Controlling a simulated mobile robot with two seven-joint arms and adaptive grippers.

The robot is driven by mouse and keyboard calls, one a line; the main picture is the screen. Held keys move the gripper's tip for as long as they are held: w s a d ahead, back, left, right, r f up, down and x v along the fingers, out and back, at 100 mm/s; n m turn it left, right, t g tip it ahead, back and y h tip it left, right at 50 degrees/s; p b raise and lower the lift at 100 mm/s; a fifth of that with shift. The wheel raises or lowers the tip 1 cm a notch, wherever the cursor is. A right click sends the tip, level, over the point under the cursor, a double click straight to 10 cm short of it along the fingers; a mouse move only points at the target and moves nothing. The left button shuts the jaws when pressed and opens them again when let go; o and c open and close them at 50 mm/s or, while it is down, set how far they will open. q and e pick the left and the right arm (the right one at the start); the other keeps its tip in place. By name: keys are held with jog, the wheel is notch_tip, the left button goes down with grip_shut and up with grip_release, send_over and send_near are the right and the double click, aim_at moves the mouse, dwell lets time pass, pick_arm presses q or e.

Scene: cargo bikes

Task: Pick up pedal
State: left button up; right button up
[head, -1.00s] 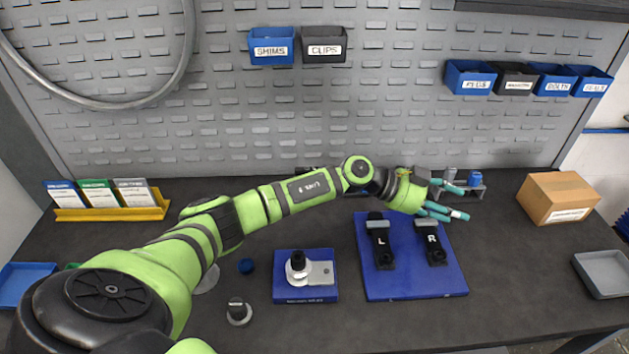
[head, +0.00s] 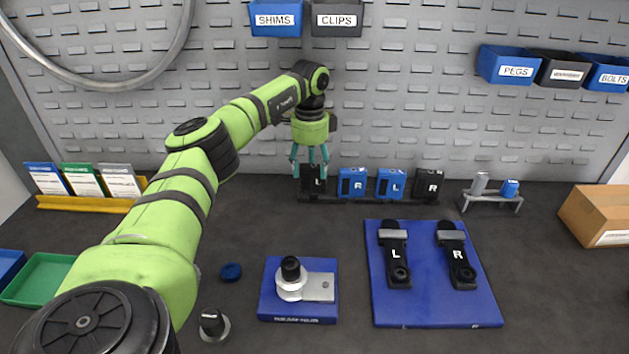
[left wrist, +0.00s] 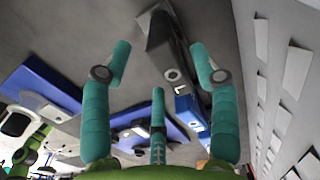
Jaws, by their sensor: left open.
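A row of pedals stands on a low dark rack at the back: a black pedal marked L (head: 313,184), a blue pedal marked R (head: 352,183), a blue pedal marked L (head: 391,184) and a black pedal marked R (head: 428,184). My left gripper (head: 310,170) is open and points down over the black L pedal, its fingers close around the top. In the left wrist view the black L pedal (left wrist: 168,52) lies between the spread teal fingers (left wrist: 158,75), with a blue pedal (left wrist: 192,112) beyond it. Contact cannot be told. My right gripper is not in view.
A blue mat (head: 436,312) holds two black crank arms marked L (head: 396,262) and R (head: 458,262). A blue base with a silver fitting (head: 292,284) is left of it. A small grey stand (head: 490,197) and a cardboard box (head: 598,215) are at right. The perforated wall is close behind.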

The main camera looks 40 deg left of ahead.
aim_at(313, 192)
pick_arm(q)
jog(key=f, duration=0.2)
jog(key=f+p, duration=0.1)
jog(key=shift+w+d+f, duration=0.15)
jog(key=shift+w+f, duration=0.2)
jog(key=shift+f, duration=0.6)
grip_shut()
jog(key=shift+r, duration=0.1)
